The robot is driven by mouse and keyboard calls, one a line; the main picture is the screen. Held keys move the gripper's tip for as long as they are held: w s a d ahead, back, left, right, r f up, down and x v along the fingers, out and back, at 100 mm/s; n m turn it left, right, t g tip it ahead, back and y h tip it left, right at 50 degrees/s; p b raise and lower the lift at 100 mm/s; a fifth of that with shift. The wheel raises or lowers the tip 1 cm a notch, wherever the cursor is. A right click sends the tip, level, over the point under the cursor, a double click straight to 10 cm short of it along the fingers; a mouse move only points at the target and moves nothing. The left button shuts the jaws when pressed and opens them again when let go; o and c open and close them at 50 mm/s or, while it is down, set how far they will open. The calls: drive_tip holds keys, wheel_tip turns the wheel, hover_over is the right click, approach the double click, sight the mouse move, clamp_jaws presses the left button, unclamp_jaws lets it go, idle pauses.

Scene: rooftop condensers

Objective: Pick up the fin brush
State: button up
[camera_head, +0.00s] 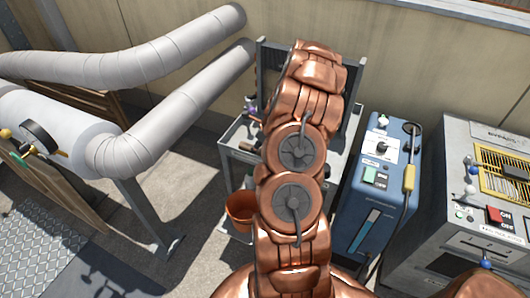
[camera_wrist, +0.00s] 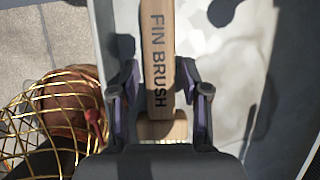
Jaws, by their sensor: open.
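The fin brush (camera_wrist: 159,45) has a light wooden handle with "FIN BRUSH" in dark letters, seen in the wrist view. Its handle runs lengthwise up the middle of the picture, and a wider wooden part (camera_wrist: 163,131) shows at its lower end. My gripper (camera_wrist: 158,78) is open, with one finger on each side of the handle. A narrow gap shows at the left finger; the right finger looks very close to the handle, and I cannot tell whether it touches. In the head view my copper-coloured arm hides the brush and gripper.
A grey cart (camera_head: 232,139) stands beneath my arm, with an orange bucket (camera_head: 240,209) at its left side. A blue unit (camera_head: 364,214) and a grey control cabinet (camera_head: 456,150) stand to the right. Large pipes (camera_head: 175,105) run on the left. A gold wire basket (camera_wrist: 50,115) is left of my gripper.

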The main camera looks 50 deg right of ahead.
drive_tip(key=shift+w+f, duration=0.1)
drive_tip(key=shift+f, duration=0.25)
drive_tip(key=shift+c, duration=0.2)
clamp_jaws()
wheel_tip(320, 180, up, 10)
drive_tip(key=b, duration=0.1)
idle(0.6)
